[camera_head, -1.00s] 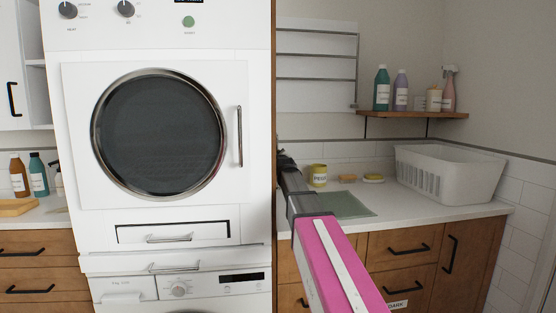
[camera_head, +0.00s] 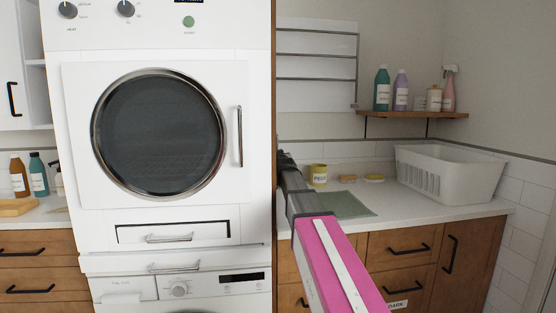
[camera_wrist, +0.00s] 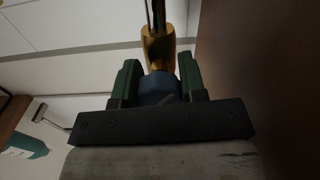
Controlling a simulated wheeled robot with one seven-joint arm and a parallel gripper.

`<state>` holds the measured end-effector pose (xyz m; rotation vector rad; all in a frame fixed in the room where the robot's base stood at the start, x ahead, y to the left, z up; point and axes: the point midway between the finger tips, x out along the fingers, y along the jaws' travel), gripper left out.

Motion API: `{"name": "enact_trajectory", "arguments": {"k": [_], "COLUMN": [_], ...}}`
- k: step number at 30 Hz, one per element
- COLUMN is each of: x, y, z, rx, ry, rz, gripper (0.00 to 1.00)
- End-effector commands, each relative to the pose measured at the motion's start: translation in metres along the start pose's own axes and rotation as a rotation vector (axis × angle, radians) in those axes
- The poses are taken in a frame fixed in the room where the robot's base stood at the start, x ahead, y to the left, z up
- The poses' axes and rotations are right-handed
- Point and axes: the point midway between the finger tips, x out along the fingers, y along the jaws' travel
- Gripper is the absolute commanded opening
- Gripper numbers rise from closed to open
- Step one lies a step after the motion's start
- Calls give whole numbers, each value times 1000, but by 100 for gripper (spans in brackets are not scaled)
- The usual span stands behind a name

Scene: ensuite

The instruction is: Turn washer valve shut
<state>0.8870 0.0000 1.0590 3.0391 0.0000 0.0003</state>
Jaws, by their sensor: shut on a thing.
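The washer valve shows in the wrist view, with a brass-yellow body (camera_wrist: 157,48) on a thin dark pipe and a blue handle (camera_wrist: 158,88). My gripper (camera_wrist: 160,72) has its two green fingers on either side of the blue handle and is shut on it. The handle's exact angle is hard to read in the dim light. In the head view the valve and the fingertips are hidden; my pink and grey arm reaches back beside the tall cabinet panel. The white washer (camera_head: 185,291) stands below the dryer (camera_head: 160,135).
A brown panel (camera_wrist: 232,70) is close on the right in the wrist view. In the head view, the counter (camera_head: 440,215) right of my arm holds a white basket (camera_head: 452,178), a yellow tin (camera_head: 319,176) and sponges. A bottle shelf (camera_head: 415,115) hangs above.

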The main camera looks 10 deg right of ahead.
Motion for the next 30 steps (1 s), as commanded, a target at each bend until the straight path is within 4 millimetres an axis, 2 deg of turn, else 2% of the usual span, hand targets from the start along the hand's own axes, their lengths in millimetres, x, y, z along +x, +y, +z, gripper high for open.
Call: {"name": "enact_trajectory", "arguments": {"k": [12,30], "x": [0,0], "y": [0,0], "z": [0,0], "rx": [209,243], "ry": [-1,-1], "rz": [0,0], "gripper": [14,14]}}
